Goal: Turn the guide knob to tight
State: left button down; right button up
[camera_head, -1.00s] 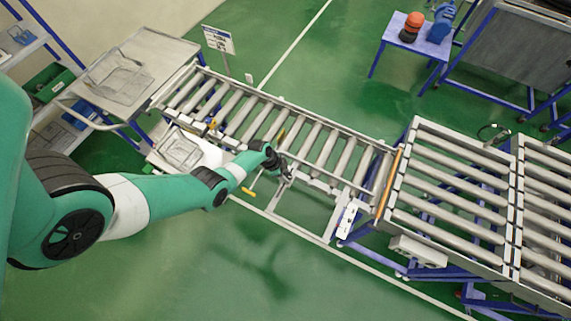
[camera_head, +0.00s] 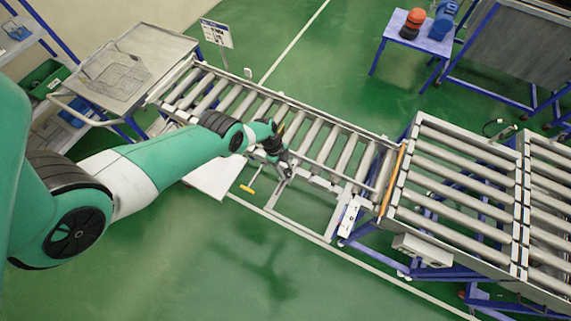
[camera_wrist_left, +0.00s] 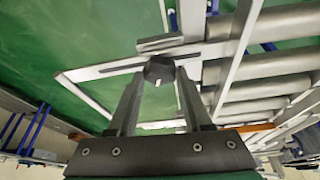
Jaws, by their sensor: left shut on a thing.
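A dark, many-sided guide knob (camera_wrist_left: 158,69) is at the middle of the left wrist view, in front of the grey metal frame. My left gripper (camera_head: 287,171) is at the near side of the roller conveyor in the head view. In the left wrist view its two fingers are shut on the knob, one on each side. No marking on the knob can be read, so I cannot tell its setting. In the head view the knob is too small and covered to make out. My right gripper is not in view.
The roller conveyor (camera_head: 310,131) runs beside the gripper, with a grey guide rail along it. A white control box (camera_head: 348,216) stands right of the gripper. The green floor in front is clear.

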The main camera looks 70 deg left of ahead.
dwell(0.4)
pick_arm(q)
jog(key=shift+c, duration=1.6)
grip_release()
